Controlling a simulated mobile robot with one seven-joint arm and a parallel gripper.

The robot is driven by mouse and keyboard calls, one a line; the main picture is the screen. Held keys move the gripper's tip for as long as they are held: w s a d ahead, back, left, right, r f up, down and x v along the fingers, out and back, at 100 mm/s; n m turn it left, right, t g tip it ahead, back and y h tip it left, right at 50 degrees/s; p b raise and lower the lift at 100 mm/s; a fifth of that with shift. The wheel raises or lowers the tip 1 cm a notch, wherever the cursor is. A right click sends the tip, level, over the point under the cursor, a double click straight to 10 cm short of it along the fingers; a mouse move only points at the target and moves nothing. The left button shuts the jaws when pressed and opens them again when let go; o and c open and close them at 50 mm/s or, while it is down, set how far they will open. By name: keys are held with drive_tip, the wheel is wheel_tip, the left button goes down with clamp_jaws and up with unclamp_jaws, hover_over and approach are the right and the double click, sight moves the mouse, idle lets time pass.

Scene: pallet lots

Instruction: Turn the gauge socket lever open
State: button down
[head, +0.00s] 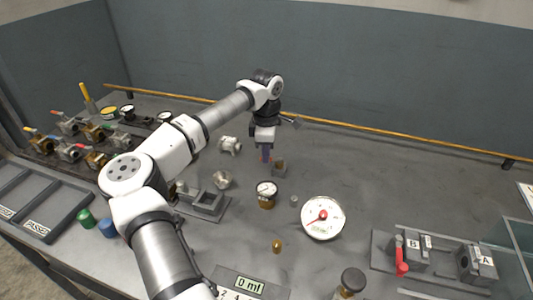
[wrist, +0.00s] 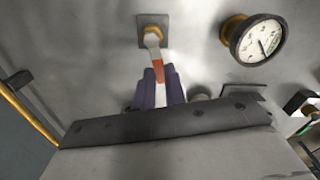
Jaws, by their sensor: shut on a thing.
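The gauge socket is a small square block (head: 279,169) on the bench; in the wrist view it shows as a dark square plate with a brass-coloured round part (wrist: 153,22). A pale lever (wrist: 152,42) with an orange-red grip (wrist: 158,70) reaches from it towards my gripper. My gripper (head: 266,157) points down right beside the block. I cannot tell how far the lever is turned.
A large white dial (head: 323,217) lies to the right. Metal fittings (head: 222,180) stand to the left, and a fixture marked A and B (head: 432,264) is at far right. The bench behind is clear.

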sight(276, 161)
drive_tip(key=n+b, duration=0.1)
drive_tip(key=s+n+b, duration=0.1)
drive_tip(key=n, duration=0.1)
drive_tip(key=shift+s+f+n, duration=0.15)
drive_tip(key=shift+n, duration=0.15)
drive_tip(key=n+b, duration=0.1)
drive_tip(key=s+n+b, duration=0.1)
drive_tip(key=n, duration=0.1)
drive_tip(key=shift+s+d+n, duration=0.1)
drive_tip(key=shift+d+n, duration=0.2)
drive_tip(key=n+b, duration=0.1)
drive_tip(key=n, duration=0.1)
drive_tip(key=s+d+n+b, duration=0.1)
drive_tip(key=n, duration=0.1)
drive_tip(key=shift+n+b, duration=0.3)
drive_tip(key=shift+s+d+n+b, duration=0.15)
drive_tip(key=shift+d+n+b, duration=0.2)
drive_tip(key=shift+n, duration=0.5)
drive_tip(key=shift+s+d+n+b, duration=0.2)
drive_tip(key=shift+n+b, duration=0.2)
drive_tip(key=shift+n, duration=0.45)
drive_tip(key=c, duration=1.5)
unclamp_jaws()
drive_tip(key=shift+o, duration=0.2)
drive_tip(key=shift+r, duration=0.2)
